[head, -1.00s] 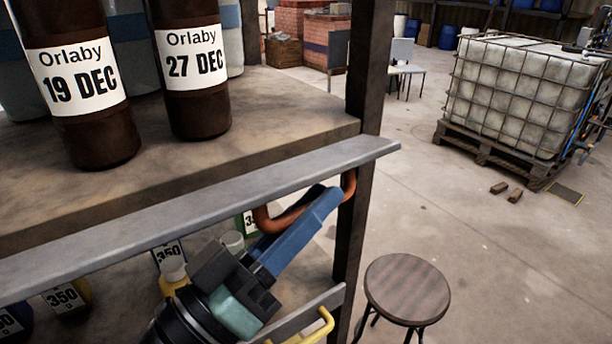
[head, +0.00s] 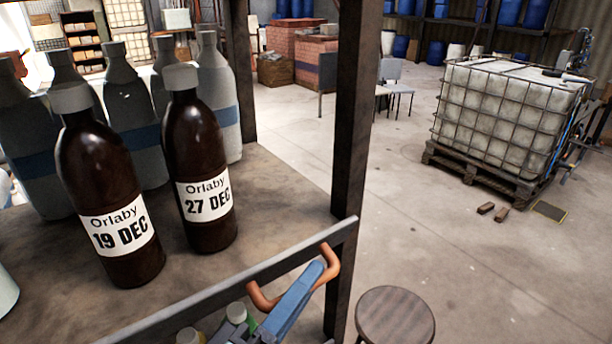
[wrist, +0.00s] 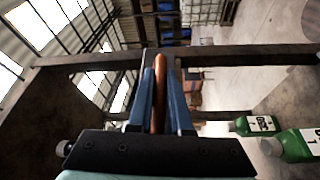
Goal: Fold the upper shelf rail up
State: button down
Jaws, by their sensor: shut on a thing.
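The upper shelf rail (head: 225,288) is a grey bar along the front edge of the upper shelf (head: 285,200). Its right end lies against the dark post in the head view. An orange-copper handle (head: 331,262) is fixed to the rail. My gripper (head: 314,272) is shut on this handle, its blue fingers lying across it. In the wrist view the handle (wrist: 160,100) runs between the two blue fingers of my gripper (wrist: 159,78). The rail's left end and the lower part of my gripper are outside the head view.
Brown bottles labelled 19 DEC (head: 110,210) and 27 DEC (head: 197,165) stand on the upper shelf near the rail, with grey bottles behind. A dark post (head: 350,120) rises at the shelf's right corner. A round stool (head: 395,318) stands right of it. Floor beyond is mostly clear.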

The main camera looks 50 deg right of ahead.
jog(key=shift+w+d+r+n+y+p, duration=0.1)
jog(key=shift+w+r+n+y+p, duration=0.25)
jog(key=shift+n+p, duration=0.5)
jog(key=shift+w+r+n+y+p, duration=0.15)
jog(key=shift+r+n+y+p, duration=0.4)
jog(key=shift+n, duration=0.5)
jog(key=shift+f, duration=0.1)
jog(key=c, duration=0.8)
grip_release()
jog(key=shift+c, duration=0.2)
jog(key=shift+a+f+b, duration=0.1)
jog(key=shift+a+b, duration=0.2)
jog(key=shift+a, duration=0.2)
jog(key=s+a+r+b, duration=0.1)
jog(key=a+b, duration=0.3)
jog(key=a, duration=0.7)
jog(key=shift+s+a+b, duration=0.35)
jog(key=shift+s+a, duration=0.05)
jog(key=shift+s, duration=0.05)
